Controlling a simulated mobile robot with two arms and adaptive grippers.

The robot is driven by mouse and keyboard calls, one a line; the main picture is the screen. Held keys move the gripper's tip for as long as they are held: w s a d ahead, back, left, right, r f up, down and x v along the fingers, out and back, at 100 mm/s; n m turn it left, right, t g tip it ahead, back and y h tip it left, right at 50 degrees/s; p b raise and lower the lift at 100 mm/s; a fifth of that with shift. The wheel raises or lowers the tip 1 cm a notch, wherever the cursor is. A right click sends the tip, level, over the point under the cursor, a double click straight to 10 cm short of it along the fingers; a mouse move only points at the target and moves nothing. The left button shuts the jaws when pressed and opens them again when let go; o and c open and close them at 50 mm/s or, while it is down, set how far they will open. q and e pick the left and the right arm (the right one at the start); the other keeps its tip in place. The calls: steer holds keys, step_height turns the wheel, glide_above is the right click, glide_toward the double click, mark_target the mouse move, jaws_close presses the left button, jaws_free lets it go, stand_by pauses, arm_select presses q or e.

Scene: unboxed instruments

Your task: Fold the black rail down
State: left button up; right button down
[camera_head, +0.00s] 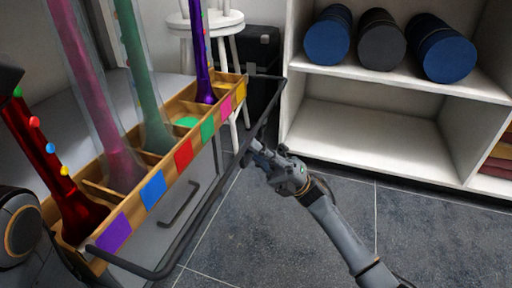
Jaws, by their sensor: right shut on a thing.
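The black rail (208,208) is a long U-shaped bar in front of the wooden instrument rack (136,204). Its near end bends in at the lower left, and its far end bends in by the rack's far corner. It stands out from the rack at about the height of the rack's front board. My right gripper (254,153) is shut on the rail, a little beyond its middle. The exact contact is partly hidden by the fingers. My left gripper is not in view; dark parts of my left arm show at the left edge.
The rack holds a red horn (56,172) with colored buttons, a purple one (202,60) and two translucent tubes, pink and green. A white stool (209,20) and black case (262,48) stand behind. A white shelf (372,138) holds dark rolls. Grey floor is clear at lower right.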

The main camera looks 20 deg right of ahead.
steer(key=shift+w+a, duration=0.1)
stand_by(0.3)
steer(key=c, duration=1.4)
jaws_free()
steer(key=shift+a, duration=0.15)
steer(key=shift+c, duration=0.2)
steer(key=v, duration=1.2)
